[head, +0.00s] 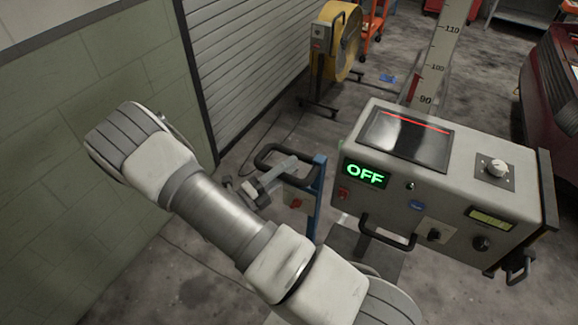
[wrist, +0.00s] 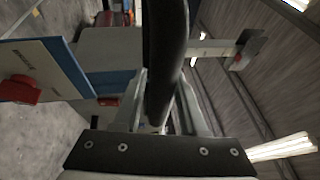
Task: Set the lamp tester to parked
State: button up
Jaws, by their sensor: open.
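The lamp tester is a beige box (head: 388,207) at the right of the head view, with a green OFF display (head: 366,173), knobs and a dark top window. To its left is a black looped handle (head: 272,149) by a blue post (head: 320,185) and a pale plate with a red knob (head: 296,203). My gripper (wrist: 163,85) is open, and a thick black bar (wrist: 165,35) passes between its fingers in the wrist view. I cannot tell whether the fingers touch it. My arm partly hides the gripper in the head view.
A scaled column (head: 436,60) rises behind the box. A black handle (head: 388,235) projects from the box front. A green block wall (head: 60,200) is close at left, beside a grey shutter (head: 245,60). A yellow fan (head: 345,45) stands behind, and a red car (head: 555,90) at right.

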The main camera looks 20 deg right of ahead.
jog(key=shift+o, duration=0.8)
jog(key=shift+d, duration=0.1)
jog(key=b+v, duration=0.3)
jog(key=v, duration=1.4)
jog(key=shift+a, duration=0.25)
